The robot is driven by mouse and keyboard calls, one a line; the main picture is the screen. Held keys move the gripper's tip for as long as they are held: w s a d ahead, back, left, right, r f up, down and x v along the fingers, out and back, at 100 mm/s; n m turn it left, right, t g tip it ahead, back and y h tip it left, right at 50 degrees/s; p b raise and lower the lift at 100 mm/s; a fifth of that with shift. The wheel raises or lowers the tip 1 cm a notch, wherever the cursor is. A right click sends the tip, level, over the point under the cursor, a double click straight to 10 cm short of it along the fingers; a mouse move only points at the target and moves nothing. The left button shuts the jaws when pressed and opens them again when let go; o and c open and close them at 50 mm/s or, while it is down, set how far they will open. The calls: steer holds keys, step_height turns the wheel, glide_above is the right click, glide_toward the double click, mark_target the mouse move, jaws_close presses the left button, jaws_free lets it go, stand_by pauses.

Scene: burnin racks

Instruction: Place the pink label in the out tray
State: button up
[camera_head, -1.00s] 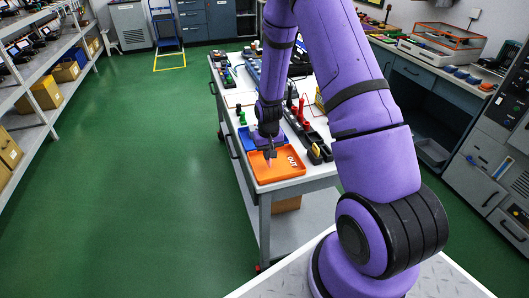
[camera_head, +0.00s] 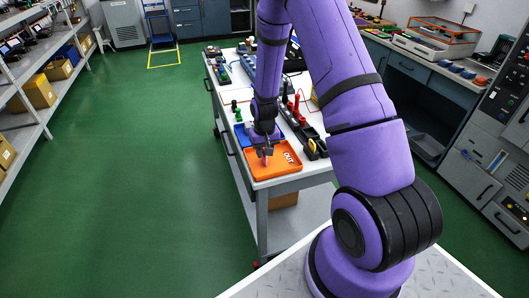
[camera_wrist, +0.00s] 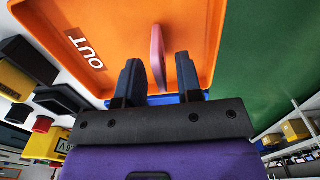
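The orange out tray (camera_head: 286,172) sits at the near end of the white workbench, with "OUT" in white letters on its floor. In the wrist view the tray (camera_wrist: 215,30) fills the upper middle. The pink label (camera_wrist: 157,60) shows as a thin upright strip against the tray floor, between and beyond my fingertips. The label (camera_head: 265,160) is a small pink spot below my gripper in the head view. My gripper (camera_wrist: 158,72) is open, pointing down over the tray, with a gap on each side of the label. Whether the label touches the tray floor is unclear.
A blue tray (camera_head: 242,137) lies just behind the orange one. A black holder with red and yellow items (camera_head: 312,147) stands to its right. More tools and parts crowd the bench's far end. The green floor (camera_head: 150,180) left of the bench is clear.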

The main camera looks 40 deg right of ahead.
steer(key=s+a+r+n+t, duration=0.1)
steer(key=s+a+r, duration=0.25)
steer(key=r, duration=1.25)
steer(key=s+a+r+t, duration=0.25)
steer(key=s+r, duration=0.25)
steer(key=r, duration=1.2)
steer(key=s+a+r+n+t, duration=0.1)
steer(key=s+a+r, duration=0.1)
steer(key=s+r, duration=0.3)
steer(key=s+a+r+n, duration=0.1)
steer(key=s+a+r, duration=0.2)
steer(key=s, duration=1)
steer(key=shift+s+r+t, duration=0.35)
steer(key=shift+r, duration=0.65)
steer(key=shift+a, duration=0.1)
